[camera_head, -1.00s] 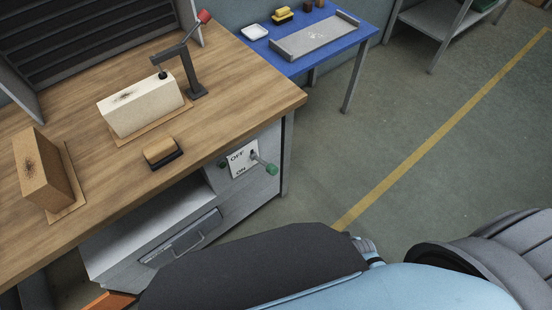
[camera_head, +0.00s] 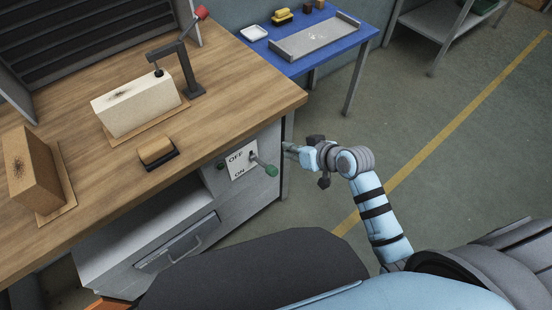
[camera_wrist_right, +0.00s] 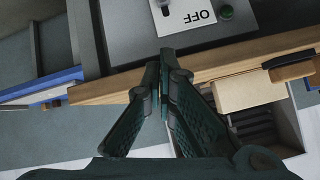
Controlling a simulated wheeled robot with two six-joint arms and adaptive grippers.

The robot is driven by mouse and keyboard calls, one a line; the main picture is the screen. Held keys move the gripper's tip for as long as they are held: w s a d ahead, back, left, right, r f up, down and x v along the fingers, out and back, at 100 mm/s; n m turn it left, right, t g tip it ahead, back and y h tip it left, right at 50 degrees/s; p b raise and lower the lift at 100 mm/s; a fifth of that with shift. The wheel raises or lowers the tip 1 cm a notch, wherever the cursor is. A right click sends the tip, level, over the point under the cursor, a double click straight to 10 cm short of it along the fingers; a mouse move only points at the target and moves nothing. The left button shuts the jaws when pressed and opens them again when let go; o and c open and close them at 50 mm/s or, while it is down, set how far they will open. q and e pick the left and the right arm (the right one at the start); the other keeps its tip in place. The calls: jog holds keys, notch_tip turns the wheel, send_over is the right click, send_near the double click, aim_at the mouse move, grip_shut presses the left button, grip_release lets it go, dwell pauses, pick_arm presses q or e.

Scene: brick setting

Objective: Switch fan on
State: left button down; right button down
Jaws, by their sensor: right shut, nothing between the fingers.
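The switch is a white plate (camera_head: 240,160) marked OFF above and ON below, on the grey front of the workbench. Its lever ends in a green knob (camera_head: 270,171) that sticks out to the right and slightly down in the head view. My right gripper (camera_head: 290,149) is right of the switch, near the bench's corner, apart from the knob. In the right wrist view my right gripper (camera_wrist_right: 165,60) is shut and empty. The plate (camera_wrist_right: 190,14) shows there beyond the fingers, partly cut off at the top. My left gripper is out of view.
A green button (camera_head: 221,165) is left of the plate. The wooden bench top (camera_head: 215,125) overhangs the panel and carries blocks and a clamp arm (camera_head: 190,70). A blue table (camera_head: 345,42) stands behind.

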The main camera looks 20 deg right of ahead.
jog(key=w+a+f+b, duration=0.1)
jog(key=f, duration=0.2)
jog(key=w+a+f, duration=0.1)
jog(key=f, duration=0.1)
jog(key=w+a+f+b, duration=0.1)
jog(key=w+f, duration=0.1)
jog(key=f, duration=0.1)
jog(key=shift+a+f+b, duration=0.15)
jog(key=shift+f+b, duration=0.15)
jog(key=shift+f, duration=0.05)
